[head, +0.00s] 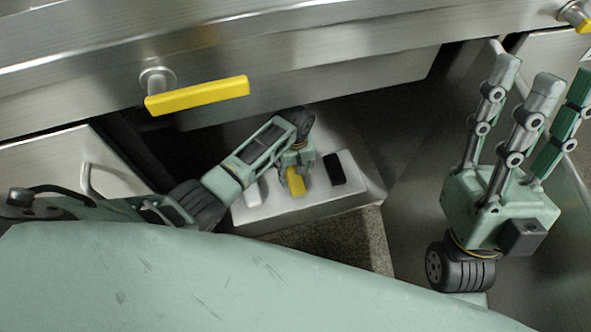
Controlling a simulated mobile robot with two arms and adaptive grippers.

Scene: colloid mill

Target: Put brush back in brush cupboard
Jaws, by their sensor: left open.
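My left gripper (297,158) reaches in from the left, its fingers over a pale panel (340,203) in the recess under the steel counter. It is open. A small yellow piece (296,183) shows just below its fingers; I cannot tell whether it is part of a brush or of the panel, or whether the gripper touches it. My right gripper (530,95) stands at the right, its long fingers pointing up, apart and empty. I cannot make out a brush or a brush cupboard for certain.
A steel front with a yellow-gripped handle (198,95) runs across the top. Another yellow handle (583,24) is at the top right. A white piece (253,192) and a black one (334,174) sit on the panel. A door with a metal handle (89,181) is at left.

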